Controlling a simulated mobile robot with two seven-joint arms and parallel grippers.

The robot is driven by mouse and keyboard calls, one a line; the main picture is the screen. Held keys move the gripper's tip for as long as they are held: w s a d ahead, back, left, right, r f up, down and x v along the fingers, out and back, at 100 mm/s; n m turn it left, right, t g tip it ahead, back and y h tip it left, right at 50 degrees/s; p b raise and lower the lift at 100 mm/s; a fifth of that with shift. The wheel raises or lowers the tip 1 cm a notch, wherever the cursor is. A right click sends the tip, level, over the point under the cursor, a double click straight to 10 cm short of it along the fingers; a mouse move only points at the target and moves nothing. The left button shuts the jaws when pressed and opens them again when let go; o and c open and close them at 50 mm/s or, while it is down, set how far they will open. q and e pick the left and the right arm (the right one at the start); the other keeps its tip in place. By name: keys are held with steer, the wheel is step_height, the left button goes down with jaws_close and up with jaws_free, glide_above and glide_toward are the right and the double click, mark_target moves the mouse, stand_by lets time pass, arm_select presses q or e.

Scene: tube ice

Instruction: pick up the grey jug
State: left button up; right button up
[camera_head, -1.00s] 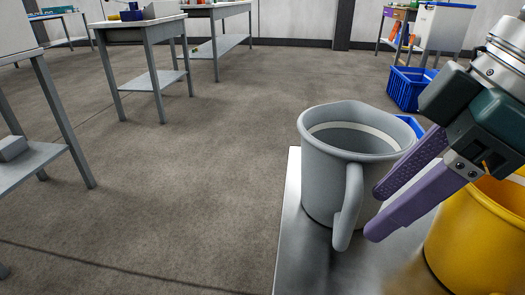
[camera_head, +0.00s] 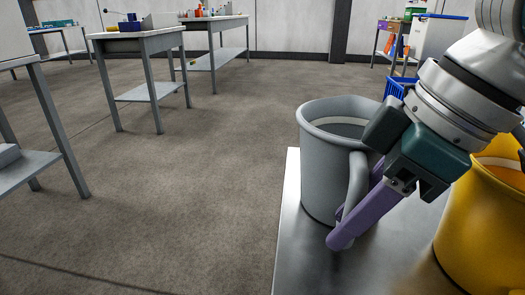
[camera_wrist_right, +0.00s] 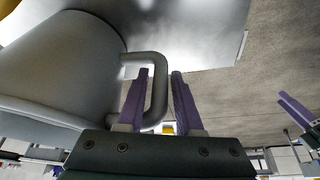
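The grey jug (camera_head: 330,170) stands upright on a metal table, its handle (camera_head: 357,185) towards my right gripper (camera_head: 340,227). In the right wrist view the jug (camera_wrist_right: 60,70) fills the upper left, and its handle (camera_wrist_right: 160,85) lies between the two purple fingers of my right gripper (camera_wrist_right: 161,74). One finger is on the jug side of the handle, the other outside it. The fingers are apart, with a gap visible around the handle. Purple fingers at the right edge of the wrist view look like my left gripper (camera_wrist_right: 296,110); their opening is unclear.
The metal table (camera_head: 291,250) has its left edge close to the jug. A yellow container (camera_head: 475,235) stands right of the jug, near my right arm. A blue crate (camera_head: 400,80) is behind. Other tables (camera_head: 145,45) stand farther off, with open floor between.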

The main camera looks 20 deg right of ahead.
jaws_close()
stand_by(1.0)
